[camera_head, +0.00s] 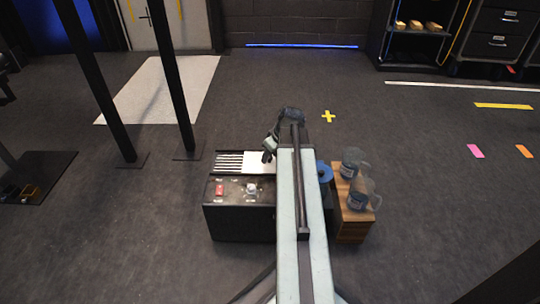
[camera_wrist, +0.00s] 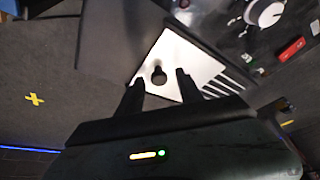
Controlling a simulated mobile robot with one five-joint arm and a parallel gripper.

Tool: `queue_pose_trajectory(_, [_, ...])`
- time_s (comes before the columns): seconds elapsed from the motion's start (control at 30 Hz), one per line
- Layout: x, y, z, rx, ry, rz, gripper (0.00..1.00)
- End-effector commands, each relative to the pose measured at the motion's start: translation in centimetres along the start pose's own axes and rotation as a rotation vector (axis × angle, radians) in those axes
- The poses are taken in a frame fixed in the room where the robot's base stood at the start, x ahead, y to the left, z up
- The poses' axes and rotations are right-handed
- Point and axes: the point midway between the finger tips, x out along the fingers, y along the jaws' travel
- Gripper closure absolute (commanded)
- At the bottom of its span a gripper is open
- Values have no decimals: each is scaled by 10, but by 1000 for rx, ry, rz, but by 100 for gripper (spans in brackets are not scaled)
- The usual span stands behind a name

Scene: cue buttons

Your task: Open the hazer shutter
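The hazer (camera_head: 238,222) is a black box on the floor in the head view. Its top carries a red switch (camera_head: 220,189), a pale knob (camera_head: 252,188) and light slats (camera_head: 229,162). A white shutter plate (camera_head: 258,163) lies beside the slats, partly hidden by my arm. In the wrist view the white plate (camera_wrist: 178,52) has a dark round-ended knob or slot (camera_wrist: 158,75); I cannot tell which. The slats (camera_wrist: 222,86) show at its right. My gripper (camera_wrist: 160,77) is open, its two fingers apart over the plate, with the dark feature between their tips. Contact cannot be told.
A wooden crate (camera_head: 353,228) with clear jars (camera_head: 358,199) stands right of the hazer. A blue round thing (camera_head: 325,172) sits between them. Two black posts (camera_head: 182,95) stand at the left. The floor behind is open, with a yellow cross (camera_head: 328,116).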

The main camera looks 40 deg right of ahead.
Motion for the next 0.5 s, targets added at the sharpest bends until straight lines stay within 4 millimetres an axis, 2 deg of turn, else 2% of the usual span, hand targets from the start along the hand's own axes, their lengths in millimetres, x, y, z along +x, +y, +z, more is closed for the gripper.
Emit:
queue_pose_trajectory(0.33, [-2, -4, -3, -5, 2, -2, 55])
queue_pose_trajectory(0.5, [-22, -4, -5, -6, 2, -3, 55])
